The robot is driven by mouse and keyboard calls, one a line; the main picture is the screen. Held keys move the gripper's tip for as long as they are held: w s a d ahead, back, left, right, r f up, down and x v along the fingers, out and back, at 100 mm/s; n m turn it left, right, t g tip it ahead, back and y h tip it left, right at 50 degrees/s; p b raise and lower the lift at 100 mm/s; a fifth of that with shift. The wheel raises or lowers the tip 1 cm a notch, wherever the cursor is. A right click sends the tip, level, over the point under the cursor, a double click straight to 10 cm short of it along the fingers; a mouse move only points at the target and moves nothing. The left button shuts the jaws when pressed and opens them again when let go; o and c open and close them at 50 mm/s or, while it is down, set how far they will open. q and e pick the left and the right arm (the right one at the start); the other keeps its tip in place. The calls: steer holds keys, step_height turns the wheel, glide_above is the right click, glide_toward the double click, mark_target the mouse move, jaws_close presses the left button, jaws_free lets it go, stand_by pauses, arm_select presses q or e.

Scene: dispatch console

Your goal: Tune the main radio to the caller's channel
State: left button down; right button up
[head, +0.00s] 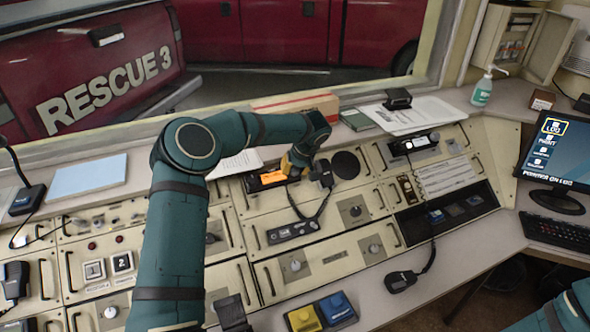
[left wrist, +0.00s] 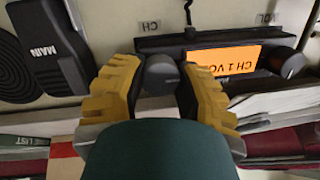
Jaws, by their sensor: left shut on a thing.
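The main radio is a dark unit in the console, with an orange display (head: 272,177). In the left wrist view the radio appears upside down, and its display (left wrist: 222,58) reads "CH 1 VO…", the rest cut off. My left gripper (head: 293,165) has yellow fingers at the radio's right end. In the left wrist view the fingers are shut on a dark round knob (left wrist: 160,75), by the label "CH". The other knob (left wrist: 284,61), near a "VOL" label, is free. My right arm shows only at the lower right corner; its gripper is out of view.
A second radio (head: 412,144) with a white display sits to the right. Papers (head: 425,112) and a box (head: 297,106) lie on the ledge behind.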

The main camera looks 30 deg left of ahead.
arm_select(q)
steer(key=m+y, duration=0.1)
steer(key=m, duration=0.3)
steer(key=shift+b, duration=0.3)
steer(key=c, duration=0.6)
jaws_free()
steer(key=shift+o, duration=0.2)
steer(key=v, duration=1.2)
